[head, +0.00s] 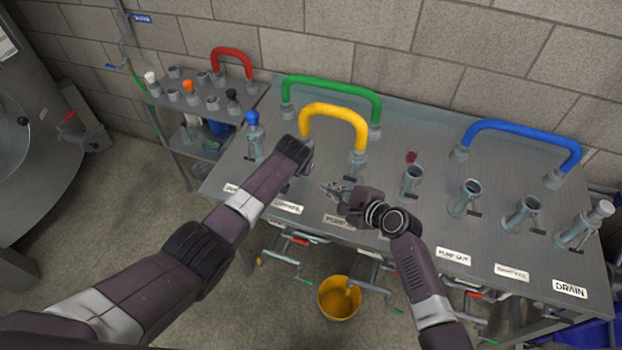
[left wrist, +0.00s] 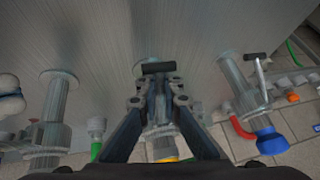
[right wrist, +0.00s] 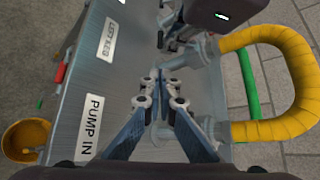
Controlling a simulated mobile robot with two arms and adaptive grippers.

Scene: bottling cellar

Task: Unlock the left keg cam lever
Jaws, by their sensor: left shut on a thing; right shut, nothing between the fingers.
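The left keg cam lever shows its dark cross handle (left wrist: 158,67) at the fingertips of my left gripper (left wrist: 158,82), which is shut on it. The grey left keg port is mostly hidden behind the fingers. A yellow hose (head: 335,111) links this port to the pump-in port (head: 357,165). In the head view my left wrist hides the lever. My right gripper (head: 334,192) is shut and empty above the bench near the pump-in label. In the right wrist view its fingertips (right wrist: 163,76) meet, near the LEFT KEG label (right wrist: 111,40).
The steel bench (head: 420,215) holds several upright ports with levers to the right. A blue-capped port (head: 254,135) stands at the left. Green (head: 330,85) and blue (head: 525,137) hoses arch behind. A yellow bucket (head: 339,298) stands on the floor.

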